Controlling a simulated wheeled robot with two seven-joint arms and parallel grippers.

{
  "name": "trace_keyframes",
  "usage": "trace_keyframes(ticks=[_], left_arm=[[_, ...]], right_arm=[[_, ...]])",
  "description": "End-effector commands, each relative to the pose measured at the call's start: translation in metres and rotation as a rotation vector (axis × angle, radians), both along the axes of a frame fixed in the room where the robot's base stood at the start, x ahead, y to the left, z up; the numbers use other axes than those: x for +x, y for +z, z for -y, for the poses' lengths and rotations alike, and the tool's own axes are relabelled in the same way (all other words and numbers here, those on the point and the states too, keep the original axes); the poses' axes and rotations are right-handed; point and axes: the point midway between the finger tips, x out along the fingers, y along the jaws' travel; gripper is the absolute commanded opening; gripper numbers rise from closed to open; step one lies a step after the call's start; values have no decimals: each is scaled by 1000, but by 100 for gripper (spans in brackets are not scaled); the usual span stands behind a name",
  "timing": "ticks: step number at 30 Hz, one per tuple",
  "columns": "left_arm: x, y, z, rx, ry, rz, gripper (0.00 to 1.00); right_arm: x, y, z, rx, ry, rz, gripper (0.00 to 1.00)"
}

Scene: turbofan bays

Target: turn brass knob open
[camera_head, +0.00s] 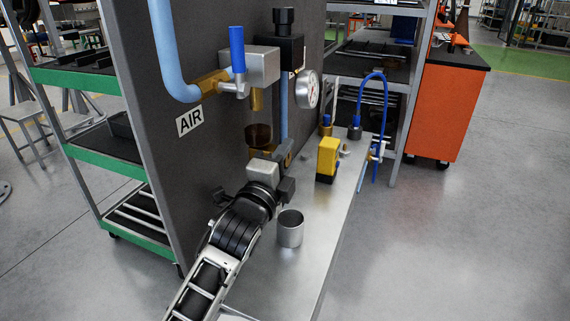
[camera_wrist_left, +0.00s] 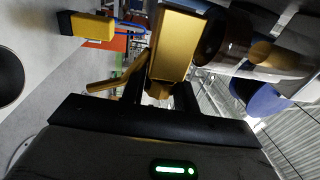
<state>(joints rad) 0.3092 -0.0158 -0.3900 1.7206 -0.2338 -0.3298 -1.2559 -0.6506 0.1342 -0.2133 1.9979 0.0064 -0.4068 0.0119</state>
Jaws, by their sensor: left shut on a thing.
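The brass knob (camera_wrist_left: 158,90) shows in the left wrist view as a small brass piece between my fingertips, below a larger brass block (camera_wrist_left: 175,45). My left gripper (camera_head: 282,172) reaches up to the brass fitting under the air line, in front of the dark panel. In the left wrist view my left gripper (camera_wrist_left: 160,98) is shut on the knob. In the head view the gripper and wrist hide most of the knob. How far the knob is turned cannot be told. My right gripper is in neither view.
A blue-handled valve (camera_head: 237,50), an amber bowl (camera_head: 258,135) and a pressure gauge (camera_head: 307,91) are close above my gripper. A metal cup (camera_head: 290,228) and a yellow block (camera_head: 327,157) stand on the metal bench (camera_head: 277,278). The floor at right is clear.

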Motion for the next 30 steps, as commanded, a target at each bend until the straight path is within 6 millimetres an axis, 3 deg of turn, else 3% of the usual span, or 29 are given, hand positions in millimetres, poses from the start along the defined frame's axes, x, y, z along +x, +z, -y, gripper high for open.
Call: trace_keyframes(ticks=[5,6,7,20,30], left_arm=[[0,0,0,1,0,-3,7],[0,0,0,1,0,-4,41],[0,0,0,1,0,-4,50],[-9,-3,-3,2,0,-4,51],[-80,-14,-26,4,-1,-6,51]], right_arm=[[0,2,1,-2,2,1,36],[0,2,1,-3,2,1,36],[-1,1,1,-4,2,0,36],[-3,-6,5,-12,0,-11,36],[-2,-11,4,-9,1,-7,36]])
